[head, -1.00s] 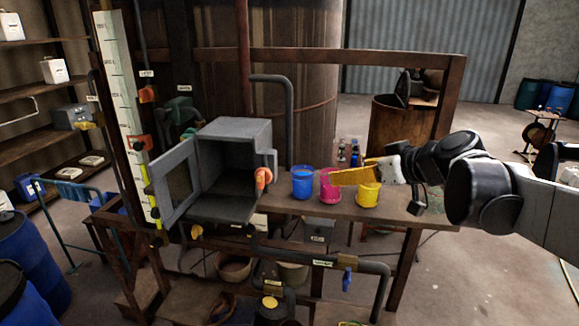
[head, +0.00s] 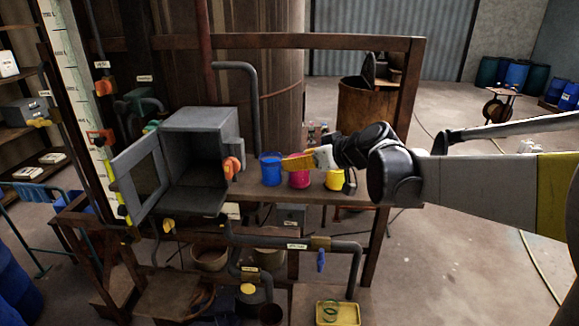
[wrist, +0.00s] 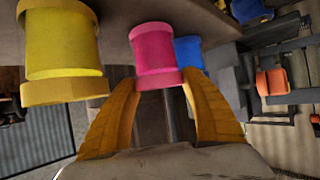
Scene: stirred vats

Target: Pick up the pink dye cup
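The pink dye cup (head: 298,178) stands on the wooden bench between the blue cup (head: 271,169) and the yellow cup (head: 334,179). My gripper (head: 287,162) reaches in from the right and covers the pink cup's upper part in the head view. In the wrist view the pink cup (wrist: 155,55) lies just ahead of the gap between my two yellow fingers (wrist: 160,95), which are spread wide and hold nothing. The yellow cup (wrist: 62,50) is beside the left finger, and the blue cup (wrist: 189,52) is partly hidden behind the pink one.
A grey open-fronted box (head: 202,145) with its door swung open stands left of the cups on the bench (head: 350,193). A grey pipe (head: 255,110) rises behind. Small bottles (head: 318,132) stand behind the cups. A yellow tray (head: 338,313) lies low in front.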

